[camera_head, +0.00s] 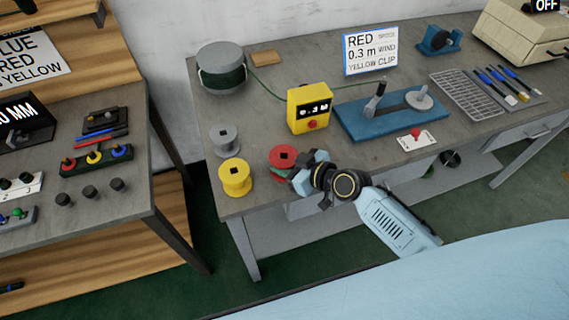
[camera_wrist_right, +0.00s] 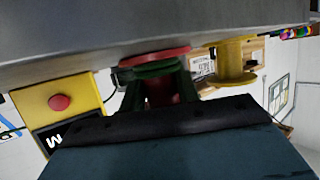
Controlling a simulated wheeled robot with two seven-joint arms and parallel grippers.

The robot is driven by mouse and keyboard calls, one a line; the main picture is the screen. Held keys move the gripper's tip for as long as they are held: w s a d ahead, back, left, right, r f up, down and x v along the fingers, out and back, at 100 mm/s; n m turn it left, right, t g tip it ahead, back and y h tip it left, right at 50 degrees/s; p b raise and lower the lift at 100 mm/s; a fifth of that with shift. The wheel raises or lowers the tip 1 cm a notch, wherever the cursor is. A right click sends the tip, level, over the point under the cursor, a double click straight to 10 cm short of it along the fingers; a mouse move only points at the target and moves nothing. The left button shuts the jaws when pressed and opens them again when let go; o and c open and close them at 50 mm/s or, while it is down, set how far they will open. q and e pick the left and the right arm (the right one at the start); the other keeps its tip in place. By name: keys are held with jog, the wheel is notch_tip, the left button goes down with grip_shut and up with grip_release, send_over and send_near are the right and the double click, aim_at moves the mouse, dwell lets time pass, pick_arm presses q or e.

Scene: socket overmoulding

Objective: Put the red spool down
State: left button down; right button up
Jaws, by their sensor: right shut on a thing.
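The red spool (camera_head: 282,156) is near the front edge of the grey bench, between the yellow spool (camera_head: 235,176) and the yellow box. My right gripper (camera_head: 298,171) reaches it from the front and is shut on it. In the right wrist view, where the scene is upside down, the dark fingers (camera_wrist_right: 152,80) clasp the red spool (camera_wrist_right: 160,57) around its middle. Its red flange is at or very close to the bench top; I cannot tell whether it touches. The fingers hide much of the spool. My left gripper is not in view.
A grey spool (camera_head: 225,140) stands behind the yellow one. The yellow box (camera_head: 309,108) and the blue winder base (camera_head: 395,115) stand behind and right. A sign (camera_head: 371,51) reads "RED", "0.3 m WIND", "YELLOW CLIP". The green wire reel (camera_head: 221,70) is at the back left.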

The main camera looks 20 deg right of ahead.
jog(key=o, duration=0.5)
jog(key=shift+f, duration=0.15)
jog(key=o, duration=0.5)
jog(key=shift+c, duration=0.2)
jog(key=shift+s+d+r, duration=0.15)
jog(key=shift+s+r, duration=0.05)
jog(key=shift+r, duration=0.1)
jog(key=v, duration=1.1)
jog(key=shift+s+p, duration=0.25)
jog(key=shift+p, duration=0.2)
